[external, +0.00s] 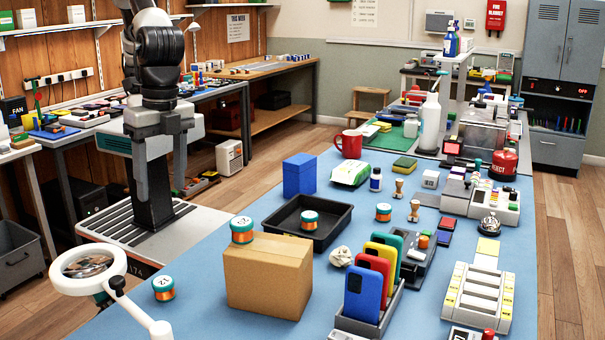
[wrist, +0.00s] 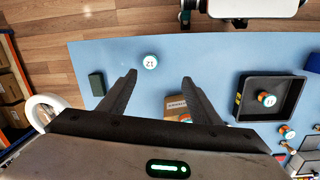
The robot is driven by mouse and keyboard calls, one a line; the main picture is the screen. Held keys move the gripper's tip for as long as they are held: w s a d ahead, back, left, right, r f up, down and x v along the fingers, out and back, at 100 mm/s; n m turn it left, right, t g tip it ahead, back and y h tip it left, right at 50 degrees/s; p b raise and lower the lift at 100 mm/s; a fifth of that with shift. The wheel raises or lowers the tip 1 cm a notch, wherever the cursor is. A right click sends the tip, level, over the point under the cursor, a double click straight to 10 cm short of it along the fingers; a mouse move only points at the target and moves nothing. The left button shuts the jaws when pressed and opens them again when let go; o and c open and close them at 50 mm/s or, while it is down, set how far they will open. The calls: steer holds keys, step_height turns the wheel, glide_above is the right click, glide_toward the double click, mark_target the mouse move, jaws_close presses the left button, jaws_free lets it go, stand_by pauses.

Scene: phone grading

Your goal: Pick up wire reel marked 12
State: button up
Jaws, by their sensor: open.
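The wire reel marked 12 (wrist: 150,61) stands on the blue mat in the wrist view, its white top facing up. It appears to be the teal-and-orange reel (external: 163,288) left of the cardboard box in the external view. My gripper (external: 161,195) points down with empty, open jaws, above the robot side of the table and well away from the reel. In the wrist view my gripper (wrist: 159,78) has the reel between its finger lines, just beyond the fingertips and nearer the left one.
Similar reels stand on the cardboard box (external: 268,278), in the black tray (external: 330,243) and on the mat (external: 384,212). A white ring magnifier (external: 88,268) stands near the reel at the front left. A dark green block (wrist: 97,84) lies nearby. Mat around the reel is clear.

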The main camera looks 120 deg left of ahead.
steer(key=d+f+t, duration=0.1)
steer(key=d+f, duration=0.3)
glide_above(162, 281)
steer(key=shift+m+y, duration=0.3)
step_height(162, 281, down, 11)
steer(key=shift+w+f, duration=0.1)
steer(key=shift+w, duration=0.05)
steer(key=shift+f+p, duration=0.55)
steer(key=shift+f, duration=2.6)
steer(key=c, duration=1.1)
